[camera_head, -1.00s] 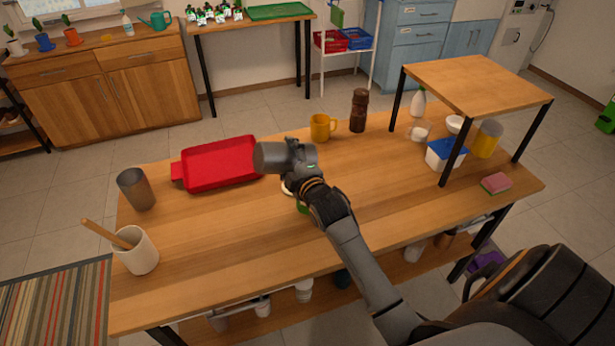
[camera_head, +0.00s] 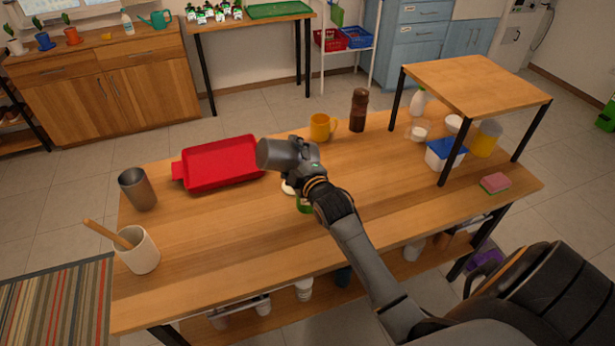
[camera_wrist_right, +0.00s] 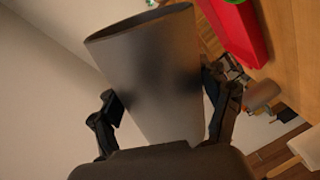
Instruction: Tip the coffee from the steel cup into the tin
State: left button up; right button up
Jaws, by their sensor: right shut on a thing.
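My right gripper (camera_head: 306,157) is shut on a grey steel cup (camera_head: 275,153) and holds it above the middle of the table. The cup lies tilted almost on its side, its mouth toward the left. In the right wrist view the fingers (camera_wrist_right: 164,96) clasp both sides of the cup (camera_wrist_right: 150,65); its inside is hidden, so I cannot see any coffee. A grey-brown metal vessel (camera_head: 138,190), possibly the tin, stands upright at the table's left end, apart from the cup. It also shows in the right wrist view (camera_wrist_right: 260,94). My left gripper is out of view.
A red tray (camera_head: 222,163) lies between the vessel and the held cup. A white crock (camera_head: 140,256) with a wooden utensil stands front left. A yellow mug (camera_head: 321,127) and brown mill (camera_head: 358,110) stand behind. A green item (camera_head: 304,206) is partly hidden under my arm.

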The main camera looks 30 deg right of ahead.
jog(key=shift+d+r+m+p, duration=0.2)
jog(key=shift+d+m+p, duration=0.2)
jog(key=shift+m, duration=0.2)
dwell(0.4)
